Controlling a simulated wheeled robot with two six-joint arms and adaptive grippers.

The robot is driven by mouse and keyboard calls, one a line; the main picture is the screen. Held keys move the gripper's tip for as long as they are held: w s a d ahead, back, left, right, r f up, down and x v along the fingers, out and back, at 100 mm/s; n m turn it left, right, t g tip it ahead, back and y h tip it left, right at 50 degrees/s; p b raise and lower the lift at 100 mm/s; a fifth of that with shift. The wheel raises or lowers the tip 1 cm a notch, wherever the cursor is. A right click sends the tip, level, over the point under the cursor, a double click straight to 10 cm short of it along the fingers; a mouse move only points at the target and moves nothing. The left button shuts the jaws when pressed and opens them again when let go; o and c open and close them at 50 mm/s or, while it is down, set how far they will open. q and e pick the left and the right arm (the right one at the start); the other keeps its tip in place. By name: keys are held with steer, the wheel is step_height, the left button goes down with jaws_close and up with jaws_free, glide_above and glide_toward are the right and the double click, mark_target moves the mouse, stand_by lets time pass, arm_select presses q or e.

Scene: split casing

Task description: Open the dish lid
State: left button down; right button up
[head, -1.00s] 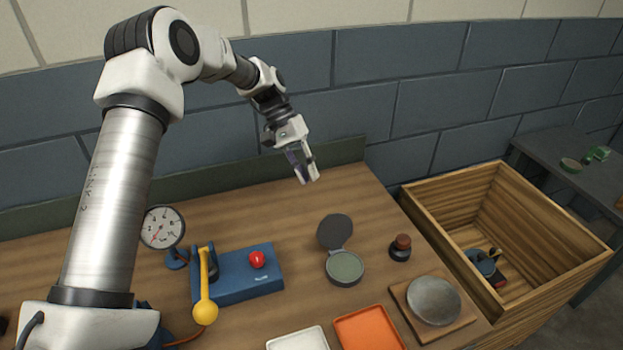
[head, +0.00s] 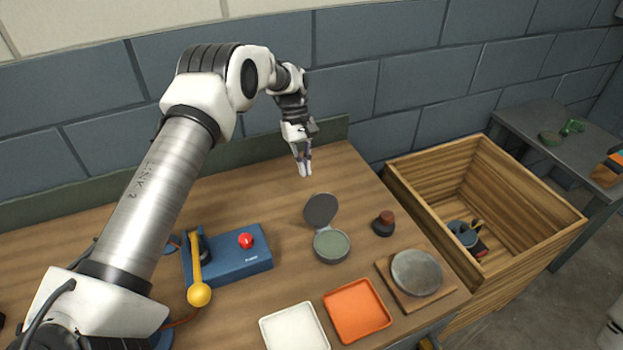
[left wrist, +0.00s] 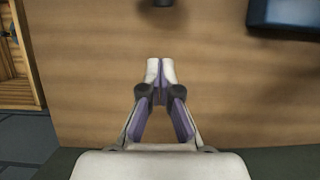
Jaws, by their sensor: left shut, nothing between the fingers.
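The round grey dish (head: 331,245) stands on the wooden bench, its green-grey inside showing. Its dark hinged lid (head: 321,210) stands raised at the back of the dish, leaning away from the opening. My left gripper (head: 304,171) is above the bench behind the lid, pointing down, apart from it. In the left wrist view the left gripper's fingertips (left wrist: 161,66) meet with nothing between them. A small dark piece at that view's top edge may be the lid; I cannot tell. My right gripper is not in view.
A blue box (head: 228,254) with a red button and yellow-knobbed lever is left of the dish. A dark knob (head: 383,223) and a round plate (head: 416,272) are to the right. White (head: 295,329) and orange (head: 357,310) trays lie in front. A wooden crate (head: 413,213) stands right.

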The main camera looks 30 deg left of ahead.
mark_target(318, 208)
arm_select(q)
steer(key=s+d+p, duration=0.1)
steer(key=s+d+f+p, duration=0.1)
steer(key=s+d, duration=0.1)
steer(key=d, duration=0.1)
steer(key=shift+s+f+p, duration=0.1)
steer(key=shift+f+p, duration=0.3)
